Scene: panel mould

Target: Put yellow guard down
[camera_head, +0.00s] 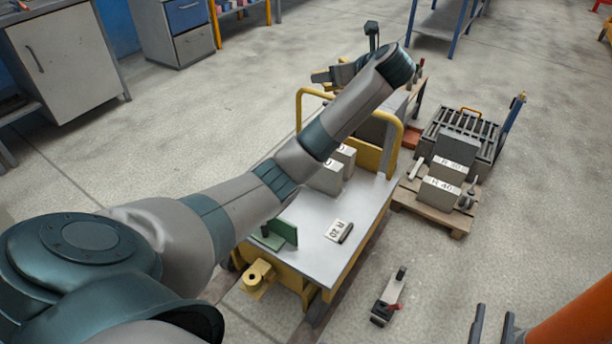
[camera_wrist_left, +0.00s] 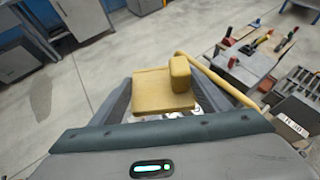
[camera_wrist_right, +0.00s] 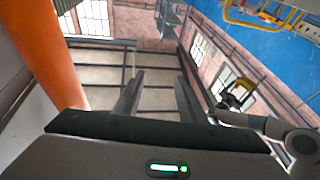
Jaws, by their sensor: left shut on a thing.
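The yellow guard (camera_wrist_left: 150,92), a flat yellow plate with a raised block, sits between the fingers of my left gripper (camera_wrist_left: 165,100) in the left wrist view. The gripper is shut on it. In the head view my left arm reaches across the trolley, and the left gripper (camera_head: 345,75) is beyond the far handle, partly hidden by my forearm. The guard cannot be made out clearly there. My right gripper (camera_head: 493,325) is at the lower right of the head view. Its fingers stand apart with nothing between them in the right wrist view (camera_wrist_right: 158,95).
The trolley (camera_head: 352,213) has a grey top with a green bracket (camera_head: 280,233), grey blocks (camera_head: 328,180) and a labelled plate. Its yellow handle (camera_head: 390,150) stands close to my left arm. A pallet (camera_head: 440,217) with weights is at right. A clamp-like tool (camera_head: 388,298) lies on open floor.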

